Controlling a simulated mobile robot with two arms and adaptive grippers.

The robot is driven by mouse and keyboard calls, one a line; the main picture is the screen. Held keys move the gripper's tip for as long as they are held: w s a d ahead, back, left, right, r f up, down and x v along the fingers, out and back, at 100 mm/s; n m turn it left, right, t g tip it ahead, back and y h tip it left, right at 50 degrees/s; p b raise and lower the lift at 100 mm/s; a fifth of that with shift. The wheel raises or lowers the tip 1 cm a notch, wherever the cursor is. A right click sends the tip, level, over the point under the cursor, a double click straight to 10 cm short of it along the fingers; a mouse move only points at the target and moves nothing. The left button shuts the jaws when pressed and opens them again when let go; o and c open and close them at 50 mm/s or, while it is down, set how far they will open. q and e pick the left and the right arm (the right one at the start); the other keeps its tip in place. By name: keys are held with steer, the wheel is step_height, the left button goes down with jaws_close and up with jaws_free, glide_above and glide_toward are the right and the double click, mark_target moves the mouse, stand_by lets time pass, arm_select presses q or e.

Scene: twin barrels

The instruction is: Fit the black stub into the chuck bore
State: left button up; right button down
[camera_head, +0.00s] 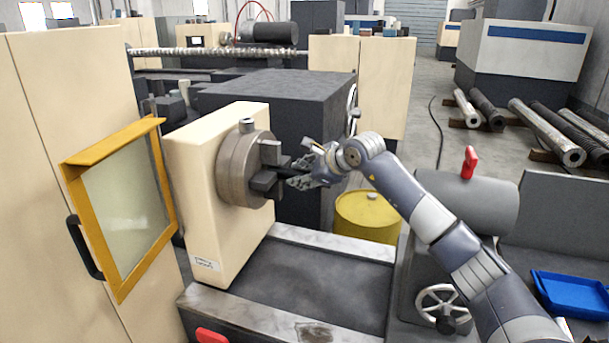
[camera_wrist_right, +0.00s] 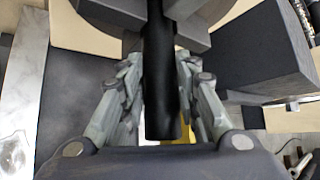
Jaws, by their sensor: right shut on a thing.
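The chuck (camera_head: 245,170) is a round metal disc with dark jaws on the cream headstock (camera_head: 200,185), left of centre in the head view. My right gripper (camera_head: 303,176) reaches in from the right, close in front of the chuck jaws. In the right wrist view, the right gripper (camera_wrist_right: 160,95) is shut on the black stub (camera_wrist_right: 161,90). The stub's far end runs up between the chuck jaws (camera_wrist_right: 187,35) at the top of the picture. The bore and the stub's tip are hidden, so I cannot tell whether it is inside. My left gripper is not in view.
An orange-framed door (camera_head: 125,210) with a black handle stands open at left. The lathe bed (camera_head: 310,285) below is clear. A grey tailstock (camera_head: 465,205) with a handwheel stands at right, near my right arm. A yellow barrel (camera_head: 367,217) stands behind the bed.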

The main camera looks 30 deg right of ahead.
mark_target(291, 173)
steer(key=shift+w+a+r+p, duration=0.25)
steer(key=shift+w+a+p, duration=0.1)
steer(key=shift+w+a, duration=0.75)
stand_by(0.3)
steer(key=c, duration=1.3)
jaws_free()
steer(key=shift+d, duration=0.1)
steer(key=shift+o, duration=0.9)
steer(key=shift+w+f, duration=0.1)
steer(key=shift+f, duration=0.2)
steer(key=shift+s+r, duration=0.35)
steer(key=shift+s, duration=0.05)
steer(key=v, duration=1.1)
steer(key=shift+s, duration=0.1)
